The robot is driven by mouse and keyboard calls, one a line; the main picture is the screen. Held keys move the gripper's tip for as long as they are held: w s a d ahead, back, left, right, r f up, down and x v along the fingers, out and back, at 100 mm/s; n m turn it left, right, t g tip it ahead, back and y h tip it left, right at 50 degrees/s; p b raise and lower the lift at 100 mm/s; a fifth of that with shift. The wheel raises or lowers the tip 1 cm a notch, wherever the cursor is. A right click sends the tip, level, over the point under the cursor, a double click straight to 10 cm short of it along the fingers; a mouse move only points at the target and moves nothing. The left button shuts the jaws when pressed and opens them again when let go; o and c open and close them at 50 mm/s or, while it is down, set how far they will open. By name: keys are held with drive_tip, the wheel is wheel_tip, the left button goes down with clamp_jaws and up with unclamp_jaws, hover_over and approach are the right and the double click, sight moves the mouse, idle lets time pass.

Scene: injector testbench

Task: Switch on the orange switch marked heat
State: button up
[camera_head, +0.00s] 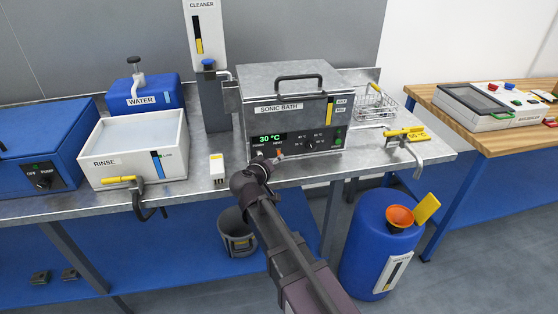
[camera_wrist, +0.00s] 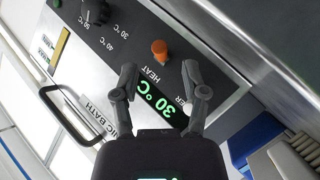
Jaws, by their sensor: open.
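The sonic bath (camera_head: 285,118) is a grey box with a lid and a black front panel. The orange switch (camera_wrist: 160,48) marked HEAT shows on that panel in the wrist view, and appears as a small orange spot in the head view (camera_head: 280,153). My gripper (camera_wrist: 159,72) is open, with its two fingers apart on either side of the HEAT label. The switch lies just beyond the fingertips, in line with the gap, and nothing is held. Contact cannot be judged. In the head view my gripper (camera_head: 262,162) is in front of the panel's lower left, partly hiding the power control.
A green display (camera_wrist: 158,105) reads 30 °C. A temperature dial (camera_wrist: 97,14) sits on the same panel. A blue barrel (camera_head: 365,240) stands below right.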

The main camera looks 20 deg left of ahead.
drive_tip(key=shift+b+x, duration=0.5)
drive_tip(key=shift+x, duration=1.75)
clamp_jaws()
